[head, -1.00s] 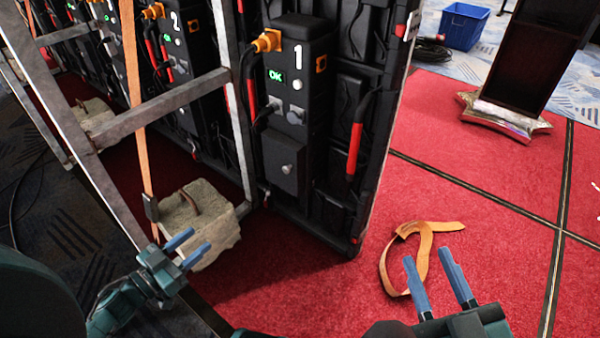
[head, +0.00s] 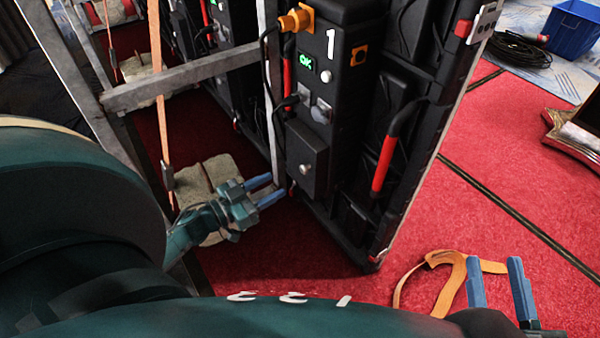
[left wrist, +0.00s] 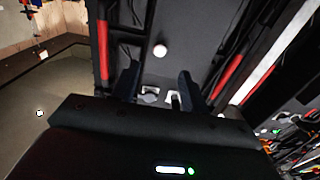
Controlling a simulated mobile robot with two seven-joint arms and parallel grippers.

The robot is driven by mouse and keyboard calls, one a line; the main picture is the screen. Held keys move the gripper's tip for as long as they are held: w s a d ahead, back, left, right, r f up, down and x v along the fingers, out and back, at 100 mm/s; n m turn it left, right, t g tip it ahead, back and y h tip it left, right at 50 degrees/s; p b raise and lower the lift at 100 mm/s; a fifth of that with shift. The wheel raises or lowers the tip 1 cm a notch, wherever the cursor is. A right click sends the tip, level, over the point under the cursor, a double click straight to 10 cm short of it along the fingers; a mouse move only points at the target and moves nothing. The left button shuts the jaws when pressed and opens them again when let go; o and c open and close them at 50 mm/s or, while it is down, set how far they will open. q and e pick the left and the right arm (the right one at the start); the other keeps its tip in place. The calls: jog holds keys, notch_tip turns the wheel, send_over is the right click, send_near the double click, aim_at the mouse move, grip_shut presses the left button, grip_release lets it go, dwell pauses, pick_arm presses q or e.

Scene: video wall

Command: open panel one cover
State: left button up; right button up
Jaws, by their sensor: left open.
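Panel one (head: 395,110) is a black panel back with a box marked "1" and a green "OK" display. Low on that box is a small square dark cover (head: 307,145) with a pale round knob (head: 304,169); it looks closed. My left gripper (head: 279,187) is open and empty, just left of and below the cover, apart from it in the head view. In the left wrist view a pale knob (left wrist: 160,50) lies beyond and between the open fingertips (left wrist: 158,72).
A metal frame (head: 190,75) and a stone weight (head: 205,180) stand left of the panel, close to my left arm. A blue crate (head: 577,35) is at the back right.

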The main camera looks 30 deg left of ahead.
aim_at(302, 170)
pick_arm(q)
jog(key=b+x, duration=0.2)
jog(key=x, duration=0.6)
jog(key=shift+w+d, duration=0.15)
jog(key=shift+w, duration=0.15)
grip_shut()
